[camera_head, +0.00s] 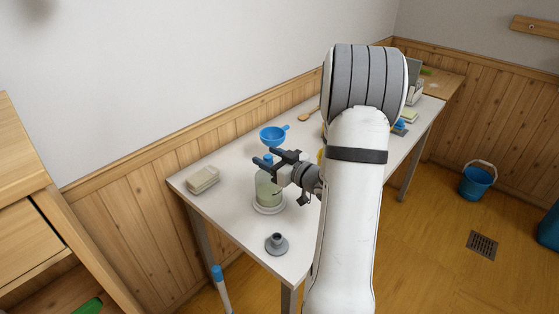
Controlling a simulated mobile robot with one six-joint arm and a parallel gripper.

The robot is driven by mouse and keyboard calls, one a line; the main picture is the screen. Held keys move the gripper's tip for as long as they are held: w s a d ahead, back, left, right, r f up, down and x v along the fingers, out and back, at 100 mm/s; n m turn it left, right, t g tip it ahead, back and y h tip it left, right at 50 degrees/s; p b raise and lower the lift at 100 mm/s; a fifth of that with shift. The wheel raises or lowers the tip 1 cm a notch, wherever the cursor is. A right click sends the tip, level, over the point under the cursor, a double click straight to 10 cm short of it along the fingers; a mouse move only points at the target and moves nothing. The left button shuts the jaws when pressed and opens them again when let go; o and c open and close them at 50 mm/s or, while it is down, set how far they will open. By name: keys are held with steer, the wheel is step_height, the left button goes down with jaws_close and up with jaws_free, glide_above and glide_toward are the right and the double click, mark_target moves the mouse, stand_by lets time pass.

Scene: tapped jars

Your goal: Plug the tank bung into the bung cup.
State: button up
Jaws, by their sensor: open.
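A translucent, pale green jar (268,191) stands upright on a round white base on the table. A small blue piece (267,157), which looks like the tank bung, shows at the top of the jar. My gripper (265,156) is open, its two dark fingers level above the jar with the blue piece showing between them. I cannot tell whether they touch it. A grey round fitting with a raised neck (277,243), which looks like the bung cup, stands near the table's front edge, apart from the gripper. My arm hides part of the table.
A blue funnel (272,135) lies behind the jar, near the wall. A beige block (203,179) lies at the table's left end. The white table (226,207) has free room between block and jar. A blue bucket (478,179) stands on the floor.

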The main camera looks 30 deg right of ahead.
steer(key=shift+w+a, duration=0.1)
steer(key=shift+w, duration=0.2)
steer(key=shift+c, duration=0.5)
jaws_close()
